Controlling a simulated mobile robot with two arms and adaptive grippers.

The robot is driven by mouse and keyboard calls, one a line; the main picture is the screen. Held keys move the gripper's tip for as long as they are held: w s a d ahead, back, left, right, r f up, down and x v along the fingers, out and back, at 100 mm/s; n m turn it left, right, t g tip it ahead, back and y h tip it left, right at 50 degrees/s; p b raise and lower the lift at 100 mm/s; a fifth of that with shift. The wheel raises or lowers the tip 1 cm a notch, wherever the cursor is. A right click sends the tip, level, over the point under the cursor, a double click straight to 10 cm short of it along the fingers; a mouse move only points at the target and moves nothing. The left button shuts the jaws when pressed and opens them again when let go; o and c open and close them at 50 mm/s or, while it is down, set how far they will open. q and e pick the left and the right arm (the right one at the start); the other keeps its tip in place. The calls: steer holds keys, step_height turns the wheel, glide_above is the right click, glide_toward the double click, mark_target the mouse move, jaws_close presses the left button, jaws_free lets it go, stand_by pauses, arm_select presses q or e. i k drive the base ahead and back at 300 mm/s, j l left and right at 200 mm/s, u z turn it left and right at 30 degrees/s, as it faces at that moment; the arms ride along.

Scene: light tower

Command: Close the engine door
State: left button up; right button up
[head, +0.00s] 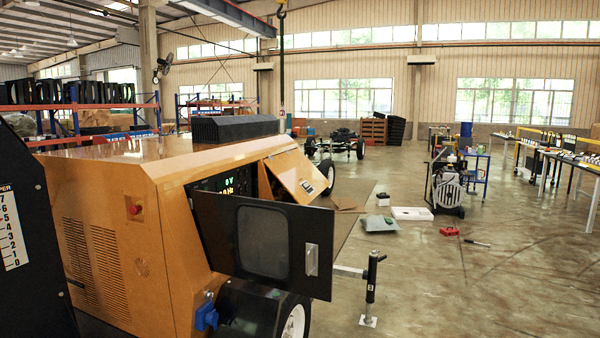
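The yellow light tower body (110,215) fills the left half of the head view. An orange-yellow door panel (292,172) with a dark latch stands swung out from its far right side. This looks like the engine door, and it is open. Nearer, a black door (262,245) with a dark window and a pale handle plate also stands open at the front, beside a panel with lit green digits (228,187). The black door hides part of the yellow door and the opening behind it. Neither of my grippers is in view.
A black plate with a number scale (12,230) stands close at left. Tools, including a red case (449,231), lie on the floor. Floor at right front is mostly clear.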

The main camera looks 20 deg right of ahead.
mark_target(298, 175)
steer(key=i+l+z, duration=0.75)
steer(key=l+z, duration=0.15)
steer(key=i+l+z, duration=0.45)
steer(key=i+z, duration=0.45)
steer(key=i+u, duration=0.2)
steer(key=i, duration=0.25)
steer(key=i+u, duration=0.2)
steer(key=i, duration=0.25)
steer(key=i+l+u, duration=0.25)
steer(key=i, duration=0.2)
steer(key=i+l+u, duration=0.2)
steer(key=i, duration=0.25)
steer(key=j, duration=0.1)
